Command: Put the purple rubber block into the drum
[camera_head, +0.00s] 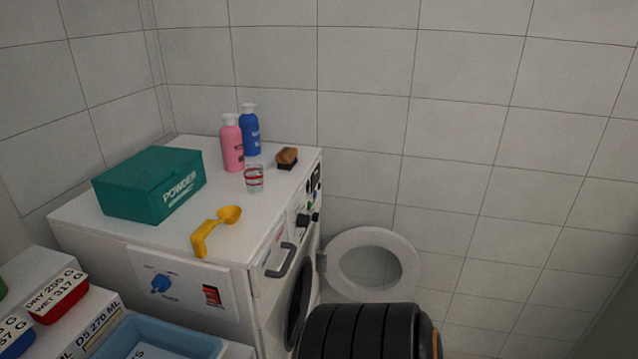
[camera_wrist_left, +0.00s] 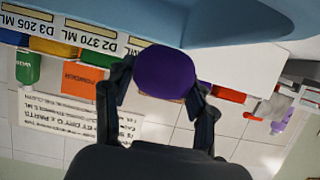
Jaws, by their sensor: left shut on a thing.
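In the left wrist view the purple rubber block (camera_wrist_left: 163,72), rounded and deep purple, sits between the two black fingers of my left gripper (camera_wrist_left: 163,90), which is shut on it. A light blue surface lies behind and above it there. The head view shows neither the block nor my grippers. There, the white washing machine (camera_head: 268,318) stands with its round door (camera_head: 412,262) swung open to the right. The dark drum opening (camera_head: 299,300) shows at a steep angle on its front, and the drum's inside is largely hidden.
On the machine stand a green powder box (camera_head: 148,186), pink bottle (camera_head: 232,146), blue bottle (camera_head: 251,133), small glass (camera_head: 254,179), brush (camera_head: 287,158) and yellow scoop (camera_head: 203,238). A light blue tray (camera_head: 190,340) and a labelled red container (camera_head: 60,300) are at lower left.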

